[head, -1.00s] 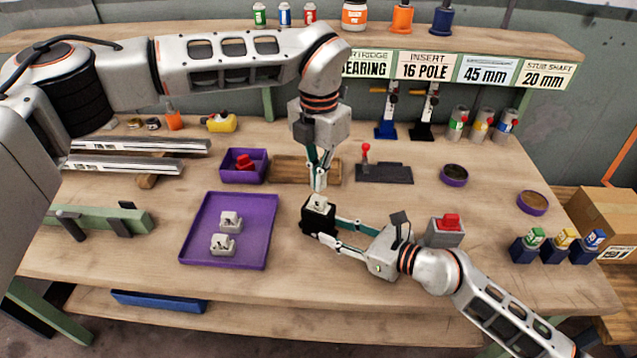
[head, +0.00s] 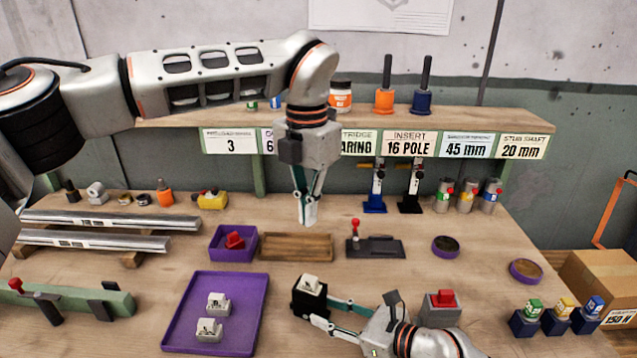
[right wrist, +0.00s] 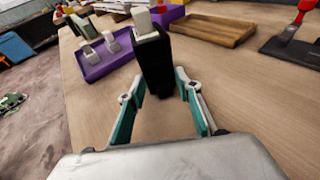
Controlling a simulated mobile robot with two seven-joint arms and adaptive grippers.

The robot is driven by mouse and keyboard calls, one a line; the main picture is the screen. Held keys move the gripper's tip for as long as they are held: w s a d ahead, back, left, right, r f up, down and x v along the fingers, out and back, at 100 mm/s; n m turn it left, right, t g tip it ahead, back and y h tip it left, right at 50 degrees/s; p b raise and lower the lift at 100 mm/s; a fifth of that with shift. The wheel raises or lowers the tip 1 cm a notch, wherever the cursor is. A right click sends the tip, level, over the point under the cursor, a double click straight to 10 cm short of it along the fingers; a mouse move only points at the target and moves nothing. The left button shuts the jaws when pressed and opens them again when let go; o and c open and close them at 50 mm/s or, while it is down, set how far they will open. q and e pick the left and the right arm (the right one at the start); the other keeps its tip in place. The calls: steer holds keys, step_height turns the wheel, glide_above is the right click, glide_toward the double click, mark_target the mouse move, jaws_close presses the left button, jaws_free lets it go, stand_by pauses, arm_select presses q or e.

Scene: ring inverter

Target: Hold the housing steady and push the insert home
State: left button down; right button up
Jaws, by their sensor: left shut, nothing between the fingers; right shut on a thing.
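The black block-like housing (head: 309,301) stands upright on the bench, right of the purple tray. The white insert (head: 311,282) sits in its top, with its upper part showing above the rim. How deep it sits is hidden. My right gripper (head: 321,312) is shut on the housing low down from the right. The right wrist view shows the housing (right wrist: 152,62) between its fingers, with the insert (right wrist: 143,20) on top. My left gripper (head: 308,218) is shut and empty, pointing down above the housing, clear of the insert.
The purple tray (head: 251,333) holds two more white inserts (head: 218,303). Behind are a purple bin (head: 216,254) with a red part, a wooden tray (head: 281,248) and a dark fixture with a red-knobbed lever (head: 388,248). A grey block with a red top (head: 441,305) stands right of the housing.

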steer(key=o, duration=0.9)
steer(key=shift+d, duration=0.15)
